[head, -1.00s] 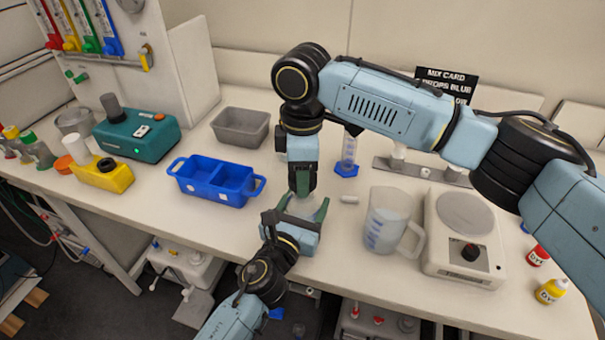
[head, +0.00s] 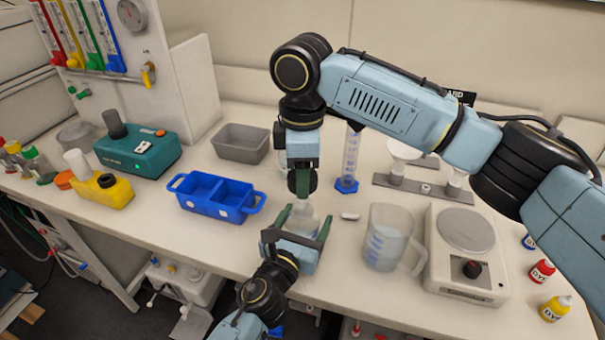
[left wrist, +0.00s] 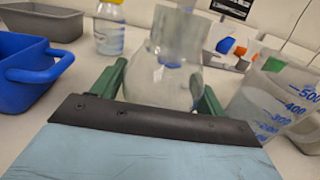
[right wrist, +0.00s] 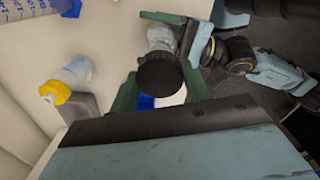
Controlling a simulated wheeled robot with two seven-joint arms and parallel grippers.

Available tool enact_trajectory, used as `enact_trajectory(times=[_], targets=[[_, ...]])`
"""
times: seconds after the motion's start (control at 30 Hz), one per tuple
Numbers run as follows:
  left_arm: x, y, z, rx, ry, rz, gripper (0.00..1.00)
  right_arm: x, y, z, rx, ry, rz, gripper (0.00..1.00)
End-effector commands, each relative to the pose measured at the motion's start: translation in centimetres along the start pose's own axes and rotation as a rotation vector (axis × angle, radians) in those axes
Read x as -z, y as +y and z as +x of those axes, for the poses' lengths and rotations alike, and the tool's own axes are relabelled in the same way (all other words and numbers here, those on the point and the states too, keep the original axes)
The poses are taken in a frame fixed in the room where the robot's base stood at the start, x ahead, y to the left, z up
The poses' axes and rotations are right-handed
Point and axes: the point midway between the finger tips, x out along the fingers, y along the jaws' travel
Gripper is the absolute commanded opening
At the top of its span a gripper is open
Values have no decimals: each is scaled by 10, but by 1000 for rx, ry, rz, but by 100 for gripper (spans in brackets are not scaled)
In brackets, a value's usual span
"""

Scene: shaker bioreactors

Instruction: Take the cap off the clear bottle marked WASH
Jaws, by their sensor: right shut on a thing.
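The clear bottle (head: 304,217) stands near the bench's front edge, between the fingers of my left gripper (head: 303,228). It also shows in the left wrist view (left wrist: 163,82), with a finger close on each side; whether they press on it I cannot tell. No WASH lettering is readable. My right gripper (head: 303,190) points down just above the bottle. In the right wrist view it is shut on the black cap (right wrist: 160,75), with the bottle (right wrist: 161,38) beyond it. Whether the cap still touches the bottle's neck is hidden.
A blue two-part tray (head: 188,203) and grey bin (head: 240,142) stand to the left. A measuring jug (head: 388,240), a scale (head: 465,262) and a small white piece (head: 350,216) lie right. A blue-based cylinder (head: 348,165) and yellow-capped bottle (right wrist: 70,78) stand behind.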

Motion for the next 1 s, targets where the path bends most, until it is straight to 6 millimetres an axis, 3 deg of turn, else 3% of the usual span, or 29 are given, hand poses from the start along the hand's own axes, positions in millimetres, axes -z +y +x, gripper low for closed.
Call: enact_trajectory(times=[0.1,0.47,1.0], targets=[[0,0,0,0,0,0,88,0,0,0,0,0,0,20],[0,0,-6,0,0,0,88,0,0,0,0,0,0,20],[2,0,-106,0,2,0,88,0,0,4,0,0,0,20]])
